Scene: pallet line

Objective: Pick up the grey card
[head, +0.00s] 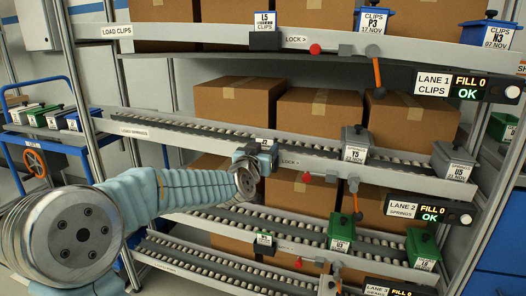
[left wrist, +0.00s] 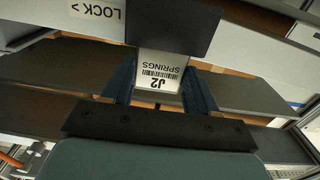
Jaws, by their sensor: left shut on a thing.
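The grey card (left wrist: 160,72), printed "J2 SPRINGS" with a barcode, shows in the left wrist view between the fingers of my left gripper (left wrist: 160,88). Its far end runs up to a dark block-like holder (left wrist: 172,25) on the shelf rail, which hides that end. I cannot tell whether it is still inside the holder. In the head view my left gripper (head: 259,157) is at the middle shelf rail, shut on the card (head: 265,143), which shows only as a small pale patch. My right gripper is not in view.
A "LOCK" label and red knob (head: 304,177) sit right of the card. Grey bins Y5 (head: 355,144) and U5 (head: 453,160) stand on the same lane. Another card, L5 (head: 265,21), is on the upper rail. Roller lanes (head: 300,225) lie below; cartons stand behind.

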